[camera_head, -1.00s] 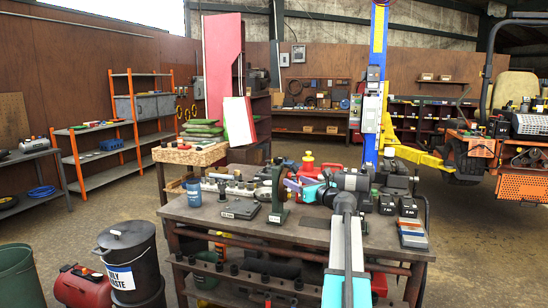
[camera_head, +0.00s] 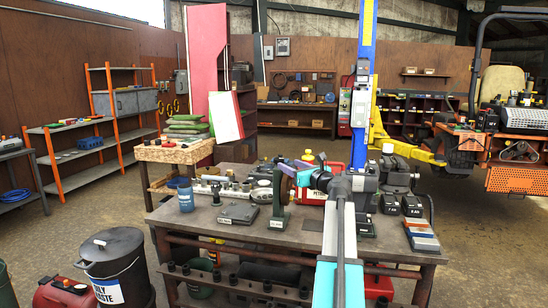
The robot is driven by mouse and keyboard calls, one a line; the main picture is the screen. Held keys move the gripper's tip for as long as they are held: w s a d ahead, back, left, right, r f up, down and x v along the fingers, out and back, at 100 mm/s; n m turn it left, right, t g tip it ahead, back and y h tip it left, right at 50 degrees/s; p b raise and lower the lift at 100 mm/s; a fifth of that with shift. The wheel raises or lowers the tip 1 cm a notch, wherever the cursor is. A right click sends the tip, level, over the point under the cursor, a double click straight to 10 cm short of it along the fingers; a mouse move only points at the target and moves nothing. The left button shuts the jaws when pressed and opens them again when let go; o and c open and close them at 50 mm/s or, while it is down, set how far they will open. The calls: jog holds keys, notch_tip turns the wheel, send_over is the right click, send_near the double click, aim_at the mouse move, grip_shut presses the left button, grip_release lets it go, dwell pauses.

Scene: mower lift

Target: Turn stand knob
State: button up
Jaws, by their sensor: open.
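A dark green upright stand (camera_head: 278,207) stands on the workbench (camera_head: 190,217), with a small label on its base. Its upper part is close to or behind my gripper, and I cannot clearly make out the knob. My gripper (camera_head: 290,172), teal with purple and dark parts, is open at the top of the stand, at its right side. I cannot tell whether the fingers touch or surround anything. My arm reaches in from the bottom of the picture and hides part of the bench.
A flat dark block (camera_head: 238,213) and a blue can (camera_head: 186,198) stand left of the stand. A red petrol can (camera_head: 312,190) is behind my gripper. Black batteries (camera_head: 412,206) stand at the right. A waste bin (camera_head: 118,262) is on the floor at left.

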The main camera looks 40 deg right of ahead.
jog(key=shift+d, duration=0.15)
jog(key=p+x, duration=0.2)
jog(key=x, duration=1.1)
jog(key=shift+w, duration=0.25)
jog(key=shift+d, duration=0.1)
dwell(0.4)
jog(key=c, duration=1)
